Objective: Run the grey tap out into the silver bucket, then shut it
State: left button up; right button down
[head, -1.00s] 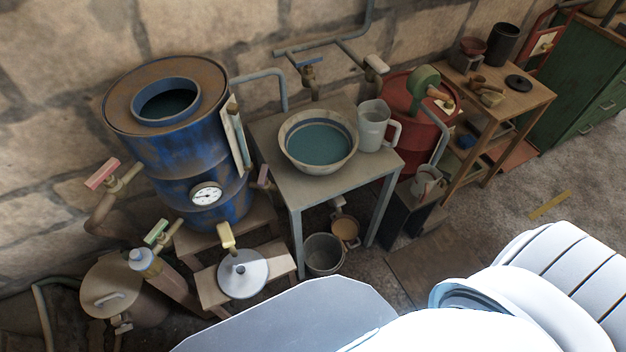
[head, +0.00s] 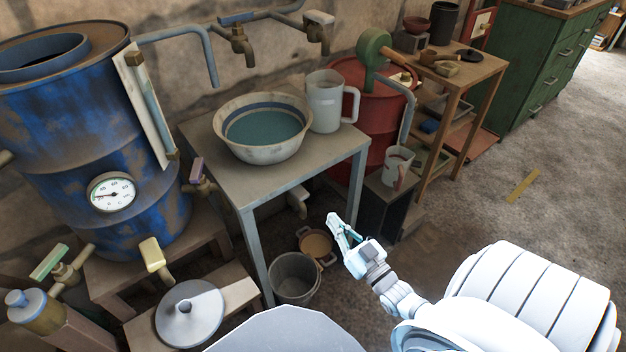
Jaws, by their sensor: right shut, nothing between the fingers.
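Under the basin table hangs a small tap (head: 298,204) with a pale grey handle; its spout is hard to make out. A second pale-handled tap (head: 318,28) is on the wall pipe above the table, so I cannot be sure which is the grey one. The silver bucket (head: 294,281) stands on the floor under the table, upright; it looks empty. My right gripper (head: 336,222) is shut and empty, in front of the table's right side, right of the tap and bucket and apart from both. My left gripper is out of view.
The table (head: 231,185) carries a basin (head: 262,128) of bluish water and a jug (head: 326,100). Its front leg (head: 257,258) stands beside the bucket. A blue drum (head: 130,150) is left; a black stand (head: 388,208) with a mug is right.

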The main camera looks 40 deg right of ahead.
aim_at(296, 190)
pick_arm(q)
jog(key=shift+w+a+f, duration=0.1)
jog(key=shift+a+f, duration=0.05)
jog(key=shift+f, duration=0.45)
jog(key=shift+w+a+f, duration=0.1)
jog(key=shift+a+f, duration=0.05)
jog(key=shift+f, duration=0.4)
pick_arm(e)
notch_tip(296, 190, up, 3)
jog(key=shift+w+f+t+y, duration=0.15)
jog(key=shift+t+y, duration=0.15)
jog(key=shift+t, duration=0.7)
jog(key=shift+w, duration=0.1)
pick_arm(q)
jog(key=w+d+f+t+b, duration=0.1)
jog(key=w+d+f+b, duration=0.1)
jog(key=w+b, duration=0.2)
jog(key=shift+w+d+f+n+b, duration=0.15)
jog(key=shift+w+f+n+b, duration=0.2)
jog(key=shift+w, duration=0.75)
pick_arm(e)
jog(key=w, duration=0.9)
jog(key=shift+f, duration=0.3)
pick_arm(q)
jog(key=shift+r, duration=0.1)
pick_arm(e)
jog(key=shift+w, duration=0.1)
